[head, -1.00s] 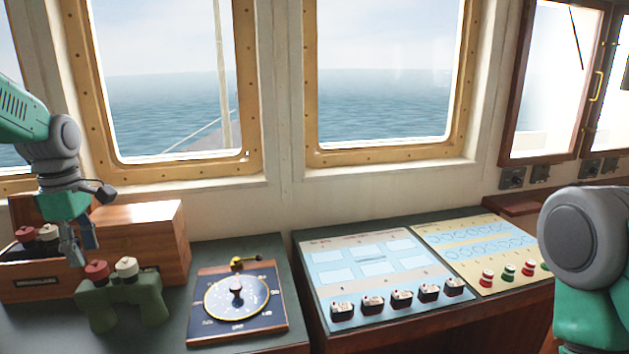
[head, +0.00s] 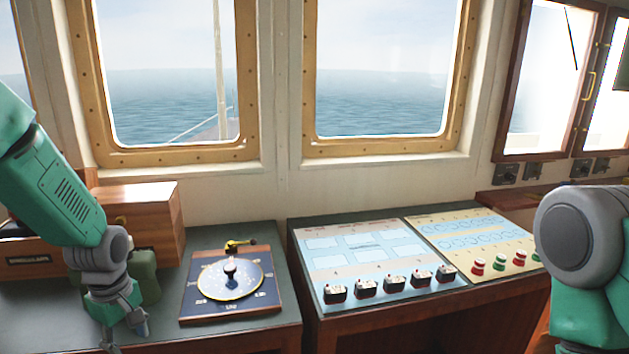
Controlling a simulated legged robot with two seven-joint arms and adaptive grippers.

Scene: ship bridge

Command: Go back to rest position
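My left gripper (head: 124,338) is at the lower left, in front of the green binoculars (head: 146,277). Its fingers point down and are apart, with nothing seen between them. The arm and gripper hide most of the binoculars, which stand on the dark console top; I cannot see the gripper touching them. Of my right arm only a grey joint and green links show at the right edge; the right gripper is out of view.
A wooden box (head: 150,205) stands behind the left arm. A round dial (head: 230,279) on a blue panel lies to its right. Further right are a switch panel (head: 365,250) with black switches and a yellow panel (head: 470,235) with red and green knobs. Windows line the back.

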